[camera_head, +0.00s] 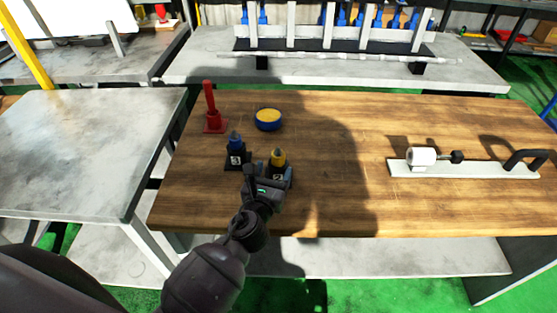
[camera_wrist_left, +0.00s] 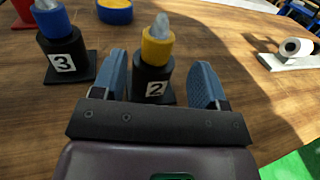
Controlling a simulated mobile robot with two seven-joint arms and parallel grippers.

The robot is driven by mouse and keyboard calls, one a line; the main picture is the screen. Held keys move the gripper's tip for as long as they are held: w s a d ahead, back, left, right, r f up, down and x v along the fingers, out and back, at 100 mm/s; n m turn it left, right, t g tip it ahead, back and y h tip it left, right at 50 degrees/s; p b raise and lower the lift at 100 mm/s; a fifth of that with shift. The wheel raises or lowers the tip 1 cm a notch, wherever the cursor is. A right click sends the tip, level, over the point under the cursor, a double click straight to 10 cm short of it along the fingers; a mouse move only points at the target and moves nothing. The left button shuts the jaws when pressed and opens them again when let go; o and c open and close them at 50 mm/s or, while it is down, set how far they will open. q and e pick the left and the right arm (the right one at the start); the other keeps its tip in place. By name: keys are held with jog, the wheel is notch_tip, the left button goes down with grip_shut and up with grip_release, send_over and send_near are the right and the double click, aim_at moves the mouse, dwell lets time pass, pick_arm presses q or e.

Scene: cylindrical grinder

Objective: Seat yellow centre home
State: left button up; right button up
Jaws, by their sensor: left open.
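The yellow centre (camera_head: 278,157), a yellow collar with a grey pointed tip, stands upright in a black holder marked 2 (camera_wrist_left: 153,88) near the table's front left. It also shows in the left wrist view (camera_wrist_left: 158,47). My left gripper (camera_head: 270,179) is open at the front of this holder. In the left wrist view its two blue fingers (camera_wrist_left: 160,74) appear on either side of the holder, with gaps visible. I cannot tell how far they reach past it. My right gripper is not in view.
A blue centre (camera_head: 236,143) stands in a holder marked 3 (camera_wrist_left: 65,64), close on the left. Behind are a red post (camera_head: 210,110) and a blue-rimmed yellow dish (camera_head: 268,119). A white plate (camera_head: 460,171) with a white cylinder lies right; the wooden table (camera_head: 340,160) between is clear.

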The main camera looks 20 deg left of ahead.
aim_at(276, 161)
pick_arm(q)
jog(key=shift+w+a, duration=0.2)
jog(key=shift+w, duration=2.6)
jog(key=shift+c, duration=0.2)
jog(key=shift+r, duration=0.1)
grip_shut()
